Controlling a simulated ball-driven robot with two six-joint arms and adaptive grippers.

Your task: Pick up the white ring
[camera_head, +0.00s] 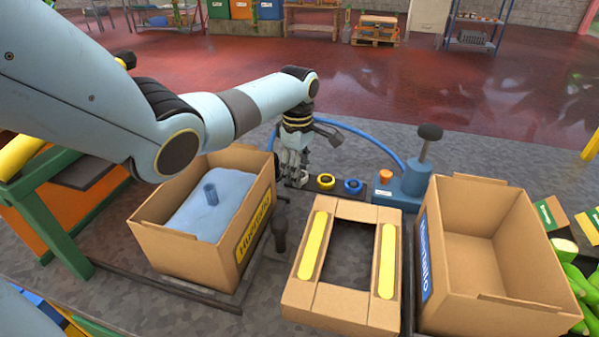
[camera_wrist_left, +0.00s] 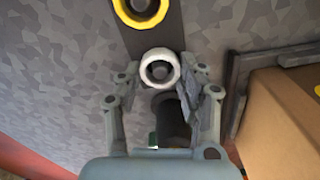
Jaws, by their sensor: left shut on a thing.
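The white ring (camera_wrist_left: 160,68) sits between the fingers of my left gripper (camera_wrist_left: 160,90) in the left wrist view. It lies around a dark peg or knob at the end of a dark strip. In the head view my left gripper (camera_head: 292,176) points down at the left end of that strip, and the white ring (camera_head: 303,179) shows only as a small pale piece beside the fingers. The left gripper is shut on the ring. My right gripper does not show.
The strip also holds a yellow ring (camera_head: 326,181) and a blue ring (camera_head: 353,186). A blue device with a lever (camera_head: 404,184) stands to their right. Cardboard boxes stand left (camera_head: 186,250) and right (camera_head: 488,290), with a cardboard frame (camera_head: 332,301) between them.

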